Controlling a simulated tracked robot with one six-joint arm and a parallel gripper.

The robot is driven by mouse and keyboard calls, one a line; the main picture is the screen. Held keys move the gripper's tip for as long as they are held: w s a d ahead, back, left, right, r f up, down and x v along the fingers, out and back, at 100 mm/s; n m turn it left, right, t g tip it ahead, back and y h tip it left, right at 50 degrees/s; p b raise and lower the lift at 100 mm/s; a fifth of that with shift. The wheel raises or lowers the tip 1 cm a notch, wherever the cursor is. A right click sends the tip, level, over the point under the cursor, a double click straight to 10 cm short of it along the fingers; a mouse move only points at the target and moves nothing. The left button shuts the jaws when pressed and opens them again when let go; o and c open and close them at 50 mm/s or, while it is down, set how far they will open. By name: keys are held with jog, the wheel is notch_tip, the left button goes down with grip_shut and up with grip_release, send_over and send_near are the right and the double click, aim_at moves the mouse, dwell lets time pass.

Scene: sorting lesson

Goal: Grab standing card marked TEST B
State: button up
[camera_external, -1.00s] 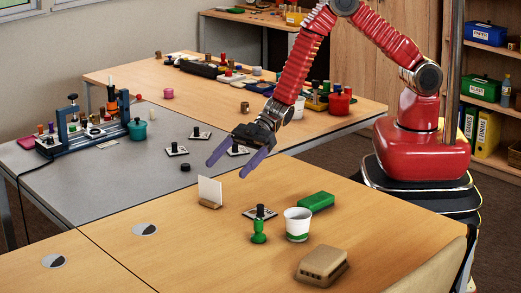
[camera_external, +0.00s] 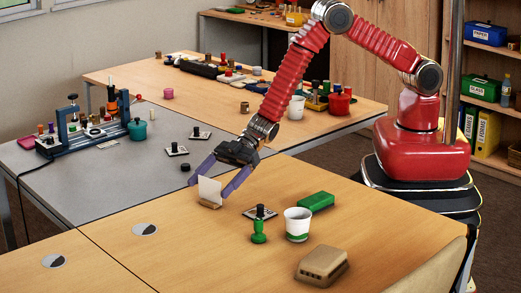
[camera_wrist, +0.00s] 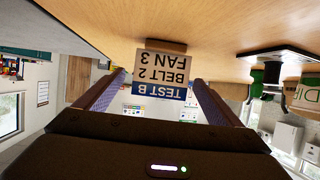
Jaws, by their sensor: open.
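The standing card (camera_external: 209,190) is white from behind and sits upright in a small wooden holder (camera_external: 210,205) near the left edge of the wooden table. In the wrist view the card (camera_wrist: 162,74) appears upside down and reads TEST B, BELT 2, FAN 3, with TEST B on a blue band. My gripper (camera_external: 210,185) is open, with one purple finger on each side of the card. In the wrist view the fingers (camera_wrist: 153,92) also stand to the left and right of the card, with gaps visible. The card hides part of the left finger in the external view.
The grey table (camera_external: 110,175) lies behind left. The table's front left is clear except for round markers (camera_external: 144,230).

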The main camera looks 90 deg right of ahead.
dwell(0.3)
jog(key=shift+x, duration=2.65)
jog(key=shift+c, duration=0.5)
jog(key=c, duration=1)
jog(key=shift+r, duration=0.1)
jog(key=shift+c, duration=0.2)
notch_tip(320, 180, up, 10)
